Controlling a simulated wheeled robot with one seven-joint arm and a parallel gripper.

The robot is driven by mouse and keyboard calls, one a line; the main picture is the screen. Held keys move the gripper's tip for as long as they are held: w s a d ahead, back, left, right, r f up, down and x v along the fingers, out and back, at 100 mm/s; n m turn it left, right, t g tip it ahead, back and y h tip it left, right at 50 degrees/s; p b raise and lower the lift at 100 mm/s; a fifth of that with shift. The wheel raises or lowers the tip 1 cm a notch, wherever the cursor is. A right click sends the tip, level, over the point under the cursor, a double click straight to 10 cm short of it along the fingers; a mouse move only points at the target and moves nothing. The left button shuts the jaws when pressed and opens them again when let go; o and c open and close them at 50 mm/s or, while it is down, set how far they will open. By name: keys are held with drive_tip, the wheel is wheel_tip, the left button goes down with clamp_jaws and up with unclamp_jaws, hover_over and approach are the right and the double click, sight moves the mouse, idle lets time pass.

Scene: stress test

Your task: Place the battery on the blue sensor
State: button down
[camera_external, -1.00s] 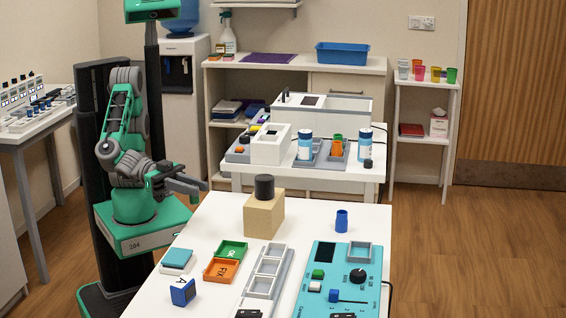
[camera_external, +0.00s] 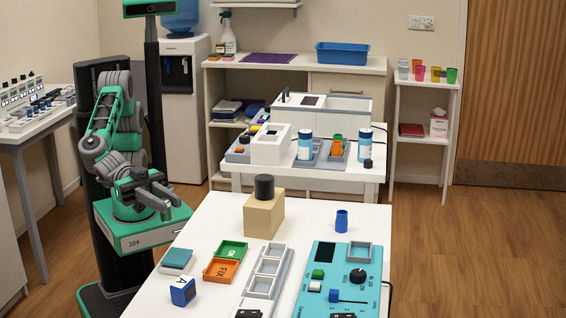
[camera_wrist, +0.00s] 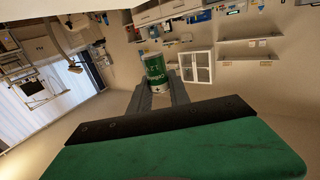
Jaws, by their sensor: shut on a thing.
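My gripper (camera_external: 168,203) is beside the far left edge of the front table, above my base, in the external view. In the wrist view, my gripper (camera_wrist: 157,88) is shut on a green and white cylinder, the battery (camera_wrist: 156,70), held between its two grey fingers. A small blue cylinder (camera_external: 342,220) stands at the right. I cannot tell for sure which of these is the blue sensor.
The front table (camera_external: 215,217) also holds a teal-topped block (camera_external: 176,260), a green tray (camera_external: 232,249), an orange tray (camera_external: 221,271), a grey compartment rack (camera_external: 268,268), a teal control panel (camera_external: 343,282) and a wooden block (camera_external: 264,214) with a black cylinder on it. The table's far left is clear.

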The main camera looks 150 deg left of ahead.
drive_tip(key=w+f, duration=0.4)
drive_tip(key=w, duration=0.1)
drive_tip(key=w+d+f, duration=0.1)
drive_tip(key=w+f, duration=0.1)
drive_tip(key=f, duration=0.1)
drive_tip(key=shift+w+d+b, duration=0.1)
drive_tip(key=shift+w+b, duration=0.2)
drive_tip(key=shift+w, duration=0.1)
drive_tip(key=shift+w+f, duration=0.15)
drive_tip(key=shift+f, duration=0.75)
drive_tip(key=shift+w+f, duration=0.1)
drive_tip(key=shift+f, duration=0.75)
drive_tip(key=shift+f+b, duration=0.2)
drive_tip(key=shift+b, duration=0.2)
drive_tip(key=c, duration=1.2)
unclamp_jaws()
drive_tip(key=shift+c, duration=0.2)
drive_tip(key=shift+r, duration=0.15)
